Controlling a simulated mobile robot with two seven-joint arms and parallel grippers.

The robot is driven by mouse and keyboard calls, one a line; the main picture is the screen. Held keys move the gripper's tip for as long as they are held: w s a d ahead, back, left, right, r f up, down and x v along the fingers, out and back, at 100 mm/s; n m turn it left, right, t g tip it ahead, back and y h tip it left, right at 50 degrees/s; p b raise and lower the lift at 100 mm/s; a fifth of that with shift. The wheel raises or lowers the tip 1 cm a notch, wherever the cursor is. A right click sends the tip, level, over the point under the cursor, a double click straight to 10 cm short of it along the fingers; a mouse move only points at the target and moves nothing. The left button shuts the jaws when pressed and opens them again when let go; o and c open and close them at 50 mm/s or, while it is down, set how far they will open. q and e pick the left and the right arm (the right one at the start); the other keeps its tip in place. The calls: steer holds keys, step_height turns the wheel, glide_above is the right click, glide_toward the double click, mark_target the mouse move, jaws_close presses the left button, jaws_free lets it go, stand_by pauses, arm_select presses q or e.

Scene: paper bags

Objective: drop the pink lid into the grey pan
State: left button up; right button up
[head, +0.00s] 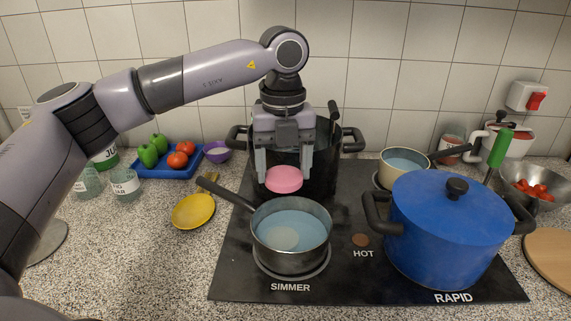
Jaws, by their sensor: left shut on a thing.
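The pink lid (284,179) is a small round disc held level between the fingers of my left gripper (283,172). The gripper points down and is shut on the lid's sides. The grey pan (291,258) stands on the hob's front left ring, by the word SIMMER. It holds light blue liquid with a pale round patch in it, and its dark handle points to the upper left. In the picture the lid is just above the pan's far rim, apart from it. My right gripper is not in view.
A large black pot (322,165) stands behind the gripper. A blue lidded pot (450,225) is at the right, with a smaller pan (403,168) behind it. A blue tray (170,171) holds vegetables.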

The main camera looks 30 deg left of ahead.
arm_select(q)
step_height(320, 180, down, 6)
steer(key=b, duration=0.4)
steer(key=o, duration=1.1)
steer(key=shift+r+b, duration=0.3)
steer(key=shift+r, duration=3.3)
steer(key=shift+s+f, duration=0.1)
